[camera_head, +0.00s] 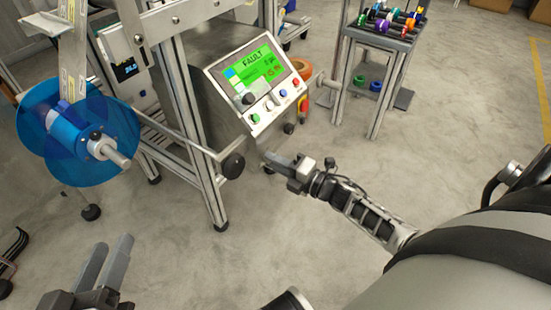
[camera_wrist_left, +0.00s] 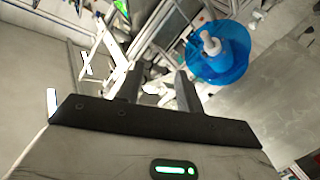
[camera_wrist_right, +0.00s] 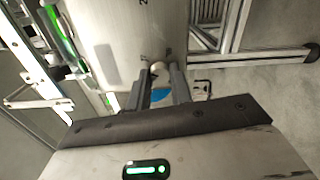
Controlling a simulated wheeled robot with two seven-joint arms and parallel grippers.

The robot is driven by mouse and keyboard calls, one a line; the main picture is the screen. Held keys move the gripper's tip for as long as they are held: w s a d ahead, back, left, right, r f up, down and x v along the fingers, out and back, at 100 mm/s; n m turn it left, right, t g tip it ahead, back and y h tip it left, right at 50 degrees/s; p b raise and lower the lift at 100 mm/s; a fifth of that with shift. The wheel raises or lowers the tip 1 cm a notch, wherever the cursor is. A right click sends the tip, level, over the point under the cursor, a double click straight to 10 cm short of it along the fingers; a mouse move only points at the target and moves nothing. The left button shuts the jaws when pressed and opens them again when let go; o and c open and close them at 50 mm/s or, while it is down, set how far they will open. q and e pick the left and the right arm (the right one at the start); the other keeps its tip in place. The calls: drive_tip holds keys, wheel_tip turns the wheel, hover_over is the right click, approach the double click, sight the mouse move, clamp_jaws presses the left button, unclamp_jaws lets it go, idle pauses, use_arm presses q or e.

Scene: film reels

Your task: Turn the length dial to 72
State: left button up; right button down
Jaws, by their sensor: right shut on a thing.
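My right gripper (camera_head: 277,161) reaches in from the right, below the sloped control panel. In the right wrist view its fingers (camera_wrist_right: 163,84) are shut on a small pale rounded knob (camera_wrist_right: 157,68), which I take for the length dial. The knob stands in front of a grey metal face (camera_wrist_right: 115,35) with a dark "2" and a small dark mark on it. Its setting cannot be read. My left gripper (camera_head: 103,265) is at the bottom left of the head view, open and empty; its fingers show apart in the left wrist view (camera_wrist_left: 158,88).
A control panel (camera_head: 263,80) has a green "FAULT" screen and several knobs and buttons. A blue reel (camera_head: 78,130) is on a spindle at the left; it also shows in the left wrist view (camera_wrist_left: 218,55). A cart (camera_head: 380,35) with coloured spools stands at the back. The floor between is clear.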

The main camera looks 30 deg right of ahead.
use_arm(q)
drive_tip(key=shift+a+f+p, duration=0.15)
drive_tip(key=shift+f+p, duration=0.2)
drive_tip(key=shift+p, duration=0.05)
use_arm(e)
drive_tip(key=shift+m, duration=1.5)
drive_tip(key=c, duration=1.3)
unclamp_jaws()
use_arm(q)
drive_tip(key=shift+s+r, duration=0.1)
use_arm(e)
drive_tip(key=shift+o, duration=0.2)
